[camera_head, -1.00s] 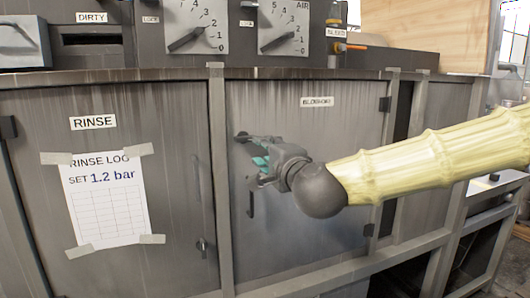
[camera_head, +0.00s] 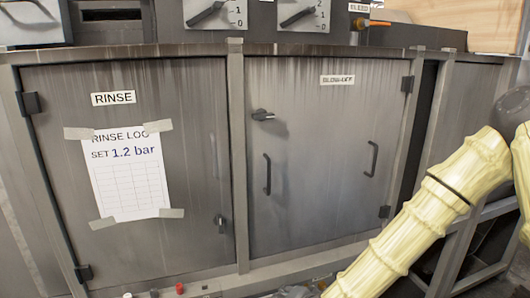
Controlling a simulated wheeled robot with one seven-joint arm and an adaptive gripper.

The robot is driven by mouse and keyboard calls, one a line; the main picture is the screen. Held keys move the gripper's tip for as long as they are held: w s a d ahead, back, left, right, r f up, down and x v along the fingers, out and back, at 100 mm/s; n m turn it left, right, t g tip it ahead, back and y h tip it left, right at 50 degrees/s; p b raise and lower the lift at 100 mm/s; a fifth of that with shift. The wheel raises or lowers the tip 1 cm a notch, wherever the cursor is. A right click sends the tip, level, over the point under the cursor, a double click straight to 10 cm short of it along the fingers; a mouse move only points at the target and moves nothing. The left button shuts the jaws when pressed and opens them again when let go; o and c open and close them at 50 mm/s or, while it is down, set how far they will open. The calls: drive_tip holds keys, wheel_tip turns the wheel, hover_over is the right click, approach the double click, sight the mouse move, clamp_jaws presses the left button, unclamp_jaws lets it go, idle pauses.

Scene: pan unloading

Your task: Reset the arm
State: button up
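My arm (camera_head: 425,215) in its pale yellow cover is folded at the right side of the head view. Its dark joint shows at the right edge. My gripper is not clearly in view; a grey shape at the bottom edge is too cut off to identify. The blow-off cabinet door (camera_head: 320,200) is closed in the middle, with a dark turn latch (camera_head: 263,115) and two black vertical handles. Nothing touches this door.
The closed rinse door (camera_head: 60,140) stands at the left with a taped paper log (camera_head: 130,185) reading 1.2 bar. A red knob (camera_head: 180,288) shows low in front.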

drive_tip(key=s+d+f+n+g+h, duration=0.1)
drive_tip(key=s+d+f+n+g, duration=0.2)
drive_tip(key=s+f, duration=0.8)
drive_tip(key=s+d+f+n+g+h, duration=0.1)
drive_tip(key=s+d+f+g, duration=0.1)
drive_tip(key=s+d+f, duration=0.2)
drive_tip(key=s+d+f+n+g+h, duration=0.1)
drive_tip(key=s+d+f, duration=0.4)
drive_tip(key=s, duration=0.6)
drive_tip(key=s+d+f+n+g+h, duration=0.1)
drive_tip(key=s+d+f+n+g, duration=0.1)
drive_tip(key=s+f, duration=0.5)
drive_tip(key=d+g, duration=0.1)
drive_tip(key=d, duration=0.1)
drive_tip(key=shift+s+d+f+n, duration=0.2)
drive_tip(key=shift+d+f+n, duration=0.05)
drive_tip(key=shift+d+n, duration=0.05)
drive_tip(key=shift+c, duration=0.3)
